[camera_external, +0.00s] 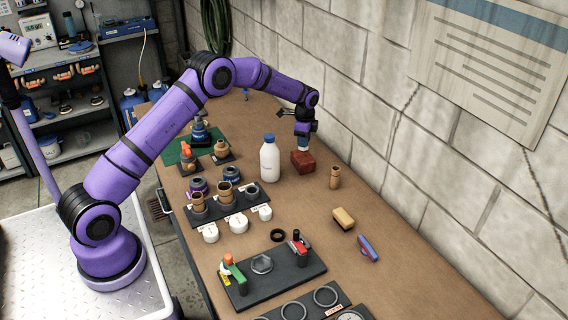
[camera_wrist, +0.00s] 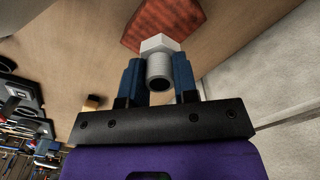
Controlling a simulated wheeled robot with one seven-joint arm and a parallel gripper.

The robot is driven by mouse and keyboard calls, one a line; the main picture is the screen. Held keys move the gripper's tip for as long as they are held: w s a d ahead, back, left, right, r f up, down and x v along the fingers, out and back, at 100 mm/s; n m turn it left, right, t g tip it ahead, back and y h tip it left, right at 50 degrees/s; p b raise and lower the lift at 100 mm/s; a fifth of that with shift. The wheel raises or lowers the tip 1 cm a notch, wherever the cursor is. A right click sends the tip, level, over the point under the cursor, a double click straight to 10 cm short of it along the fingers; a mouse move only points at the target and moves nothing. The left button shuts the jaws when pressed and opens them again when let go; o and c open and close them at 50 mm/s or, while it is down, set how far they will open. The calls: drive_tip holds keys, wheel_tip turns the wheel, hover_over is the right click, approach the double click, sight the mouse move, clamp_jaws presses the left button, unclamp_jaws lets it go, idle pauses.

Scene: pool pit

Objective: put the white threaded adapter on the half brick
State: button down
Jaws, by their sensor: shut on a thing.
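The white threaded adapter (camera_wrist: 159,66) is between the two blue fingers of my gripper (camera_wrist: 159,78) in the wrist view, with its hexagonal collar toward the brick and its open end toward the camera. My gripper is shut on it. In the external view my gripper (camera_external: 303,138) is just above the half brick, with a pale bit of the adapter (camera_external: 303,149) below the fingers. The reddish half brick (camera_external: 302,163) lies on the bench near the wall, and it also shows in the wrist view (camera_wrist: 165,22). I cannot tell whether adapter and brick touch.
A white bottle (camera_external: 269,162) stands left of the brick, and a brown cylindrical fitting (camera_external: 335,178) stands to its right. A yellow-brown sponge (camera_external: 344,218) lies nearer the front. The block wall (camera_external: 370,110) runs close behind. A black rack (camera_external: 228,203) holds several fittings.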

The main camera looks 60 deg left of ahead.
drive_tip(key=shift+f, duration=1.8)
drive_tip(key=shift+f, duration=0.15)
drive_tip(key=c, duration=0.9)
unclamp_jaws()
